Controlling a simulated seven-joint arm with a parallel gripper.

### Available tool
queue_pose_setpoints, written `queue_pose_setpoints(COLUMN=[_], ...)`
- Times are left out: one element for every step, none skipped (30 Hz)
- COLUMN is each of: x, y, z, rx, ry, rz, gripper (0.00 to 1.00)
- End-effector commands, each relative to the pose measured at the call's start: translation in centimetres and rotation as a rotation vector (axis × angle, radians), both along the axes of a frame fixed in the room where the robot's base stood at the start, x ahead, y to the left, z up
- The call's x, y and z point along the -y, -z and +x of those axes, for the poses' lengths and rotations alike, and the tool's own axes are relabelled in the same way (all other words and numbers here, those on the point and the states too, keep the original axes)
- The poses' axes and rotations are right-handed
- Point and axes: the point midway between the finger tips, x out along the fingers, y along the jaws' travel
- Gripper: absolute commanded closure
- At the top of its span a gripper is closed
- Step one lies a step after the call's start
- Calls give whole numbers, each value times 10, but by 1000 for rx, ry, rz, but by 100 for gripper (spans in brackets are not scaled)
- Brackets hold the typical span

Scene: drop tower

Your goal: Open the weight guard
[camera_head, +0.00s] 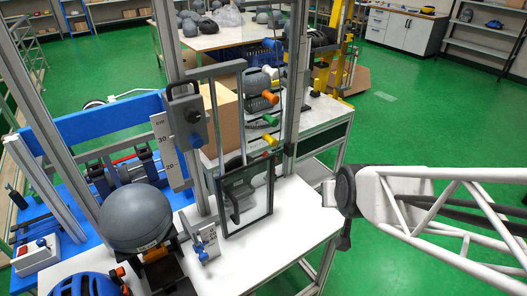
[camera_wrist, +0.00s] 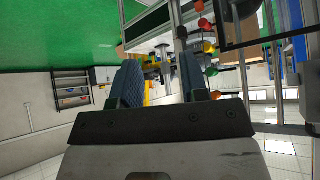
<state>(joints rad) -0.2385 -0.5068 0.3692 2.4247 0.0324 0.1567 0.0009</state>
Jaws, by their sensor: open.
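The weight guard appears to be the clear panel in a dark frame (camera_head: 222,212), standing upright over the white bench at the middle of the head view. A black handle (camera_head: 234,208) shows at its left side. The panel looks closed. Part of a dark frame, probably the guard's, shows at the upper right of the wrist view (camera_wrist: 262,40). My gripper (camera_head: 330,194) is to the right of the guard, apart from it. In the wrist view its two fingers (camera_wrist: 162,88) are spread with nothing between them. The fingertips are hard to make out in the head view.
A grey block with a blue knob (camera_head: 190,118) hangs on the tower left of the guard, beside a scale (camera_head: 170,152). Bare white bench (camera_head: 300,215) lies between guard and gripper.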

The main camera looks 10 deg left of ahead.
Motion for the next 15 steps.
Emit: queue_pose_setpoints(x=[-12,-19,-27,-34,-41,-49,-56,-62,-72,-78,-85,-93,-100,-106,-114], y=[9,14,19,24,28,34,37,42,47,52,55,61,65,70,75], z=[7,10,15,19,22,26,29,31,34,36,37,39,40,40,40], rx=[27,48,76,98,119,147,169,190,217,238,260,287,308,329,356], ry=[-19,-30,-42,-52,-62,-73,-83,-93,-106,-115,-123,-136,-144,-154,-164], rz=[8,13,21,27,34,42,49,56,64,71,79,88,96,103,114], gripper=[59,59,59,59,59,59,59,59,59,59,59,59,59,59,59])
